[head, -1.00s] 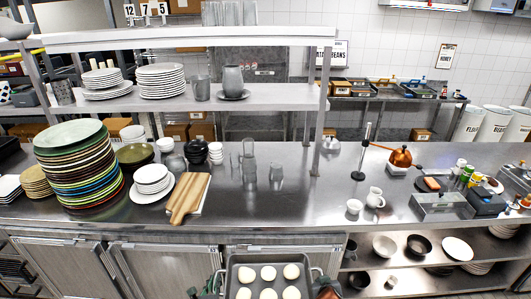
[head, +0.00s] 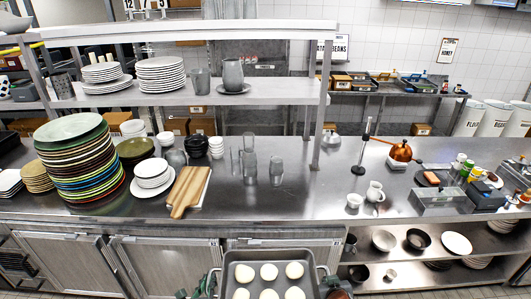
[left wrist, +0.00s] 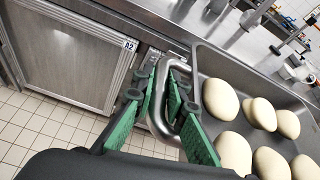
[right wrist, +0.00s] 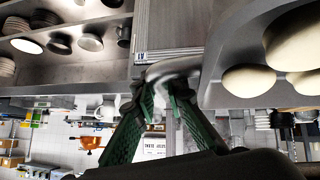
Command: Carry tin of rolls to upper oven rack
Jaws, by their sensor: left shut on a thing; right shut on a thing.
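The tin of rolls (head: 229,272) is a grey metal pan with several pale dough rolls (head: 269,271) in rows, at the bottom centre of the head view. Its near end is cut off there. My left gripper (head: 210,284) is at its left side; in the left wrist view its green fingers (left wrist: 172,100) are shut on the tin's looped handle (left wrist: 160,90). My right gripper (head: 335,287) is at its right side; in the right wrist view its green fingers (right wrist: 160,98) are shut around the other handle (right wrist: 172,66). No oven rack shows in these views.
A steel counter (head: 325,190) with cabinets (head: 160,262) below stands just ahead of the tin. On it are a stack of plates (head: 75,165), a cutting board (head: 187,190) and glasses (head: 249,165). Open shelves with bowls (head: 383,240) are at the right. Tiled floor (left wrist: 45,135) lies below.

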